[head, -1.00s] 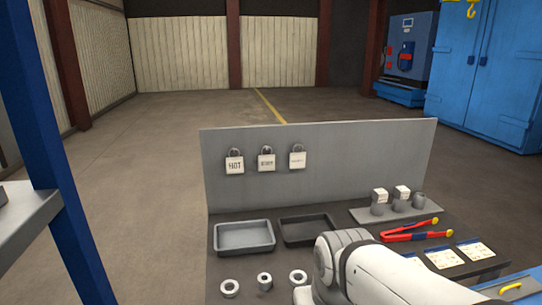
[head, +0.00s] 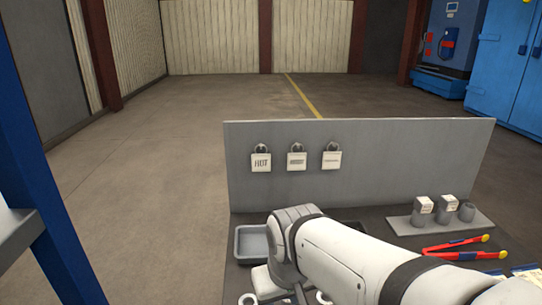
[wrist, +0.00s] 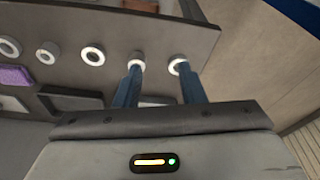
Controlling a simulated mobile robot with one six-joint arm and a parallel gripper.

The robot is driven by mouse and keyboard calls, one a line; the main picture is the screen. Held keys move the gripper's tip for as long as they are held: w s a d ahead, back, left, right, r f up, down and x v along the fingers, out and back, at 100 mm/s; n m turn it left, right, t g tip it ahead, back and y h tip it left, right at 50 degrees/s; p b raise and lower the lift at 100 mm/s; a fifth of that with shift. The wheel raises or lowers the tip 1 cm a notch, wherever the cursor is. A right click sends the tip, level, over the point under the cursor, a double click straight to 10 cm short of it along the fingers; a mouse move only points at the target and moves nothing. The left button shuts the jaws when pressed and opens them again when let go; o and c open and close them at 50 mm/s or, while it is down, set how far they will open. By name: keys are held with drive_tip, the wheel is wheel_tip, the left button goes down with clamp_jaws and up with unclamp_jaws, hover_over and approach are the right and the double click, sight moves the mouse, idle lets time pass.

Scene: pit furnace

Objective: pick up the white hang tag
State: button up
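Three white hang tags hang in a row on the upright grey panel: a left tag reading HOT (head: 261,161), a middle tag (head: 297,160) and a right tag (head: 331,159). The print on the middle and right tags is too small to read. Each hangs from a dark loop. My gripper (wrist: 158,66) is open in the wrist view, its two blue fingers apart with nothing between them. Its tips overlap two pale rings in that picture; I cannot tell whether they touch. No tag shows in the wrist view. In the head view my arm hides the fingertips.
The grey panel (head: 420,150) stands behind the bench. A grey tray (head: 250,242) is partly hidden by my arm. Several rings (wrist: 92,56) lie on the bench. A blue frame stands left.

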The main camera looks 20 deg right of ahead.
sight(332, 159)
drive_tip(key=shift+o, duration=0.4)
